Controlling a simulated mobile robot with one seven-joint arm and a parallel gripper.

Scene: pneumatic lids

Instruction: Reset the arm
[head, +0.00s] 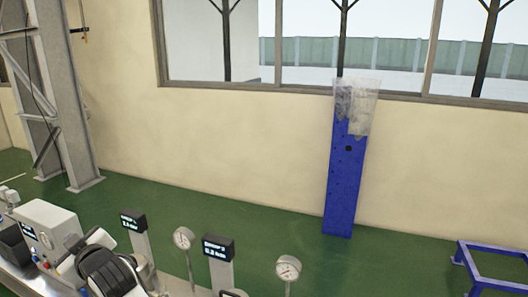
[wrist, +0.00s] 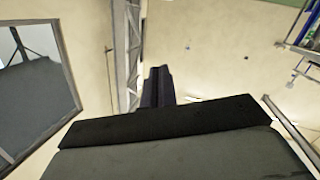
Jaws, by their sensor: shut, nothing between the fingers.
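In the wrist view my gripper (wrist: 158,76) shows as dark fingers close together, pointing away from the camera. Its wide dark body fills the bottom of that view. The fingers are shut with nothing between them. Behind them are a pale wall and a grey steel column (wrist: 127,50), tilted in the picture. No object touches the fingertips.
In the head view, a bench along the lower left carries a grey control box (head: 45,228), two small displays (head: 218,247) and gauges (head: 288,268). A blue panel (head: 344,185) leans on the wall. A blue frame (head: 490,250) stands right. Green floor lies open between.

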